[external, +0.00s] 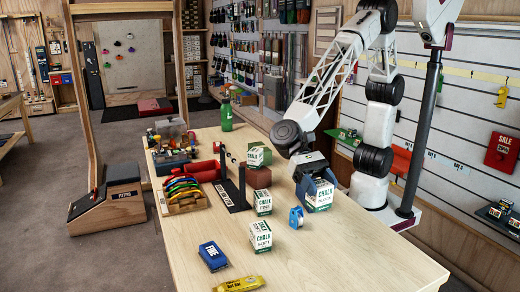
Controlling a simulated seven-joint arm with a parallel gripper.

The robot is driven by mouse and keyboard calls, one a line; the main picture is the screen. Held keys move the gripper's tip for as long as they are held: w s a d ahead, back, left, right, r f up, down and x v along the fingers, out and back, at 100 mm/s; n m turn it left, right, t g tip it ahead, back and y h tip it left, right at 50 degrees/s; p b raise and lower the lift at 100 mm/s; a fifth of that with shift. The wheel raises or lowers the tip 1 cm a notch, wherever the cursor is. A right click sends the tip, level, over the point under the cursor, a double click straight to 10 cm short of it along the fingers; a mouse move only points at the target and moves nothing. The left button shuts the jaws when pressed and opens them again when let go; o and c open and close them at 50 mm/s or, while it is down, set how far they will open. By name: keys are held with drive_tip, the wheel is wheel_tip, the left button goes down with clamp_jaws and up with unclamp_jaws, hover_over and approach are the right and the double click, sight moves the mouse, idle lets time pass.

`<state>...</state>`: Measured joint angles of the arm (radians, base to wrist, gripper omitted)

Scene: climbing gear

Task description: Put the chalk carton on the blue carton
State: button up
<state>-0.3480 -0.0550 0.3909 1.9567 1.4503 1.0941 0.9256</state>
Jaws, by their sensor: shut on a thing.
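My gripper (316,190) points down at the right part of the table. It is shut on a white and green chalk carton labelled BLOCK (320,199), whose top is partly hidden by the fingers. I cannot tell whether this carton touches the table. A small blue carton with a white label (213,256) lies flat near the front left of the table, well apart from my gripper. Two more chalk cartons stand upright, one labelled FINE (263,203) and one labelled SOFT (260,236).
A blue tape roll (296,217) stands just left of the held carton. A green-white box (258,156) sits above a reddish block (258,177). The table's front right (350,255) is clear.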

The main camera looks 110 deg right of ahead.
drive_tip(key=s+d+r, duration=0.1)
drive_tip(key=s+d, duration=1.1)
drive_tip(key=d, duration=0.4)
drive_tip(key=s+d+f, duration=0.2)
drive_tip(key=s+d, duration=0.7)
drive_tip(key=s, duration=0.5)
drive_tip(key=shift+s+m+t, duration=0.2)
drive_tip(key=shift+m+t, duration=0.1)
drive_tip(key=shift+t, duration=0.1)
drive_tip(key=w+a, duration=0.2)
drive_tip(key=w, duration=0.5)
drive_tip(key=w+a+f, duration=0.1)
drive_tip(key=w+a, duration=0.2)
drive_tip(key=w, duration=0.5)
drive_tip(key=shift+a+f, duration=0.2)
drive_tip(key=shift+a, duration=0.05)
drive_tip(key=shift+f, duration=1.75)
drive_tip(key=shift+f, duration=0.1)
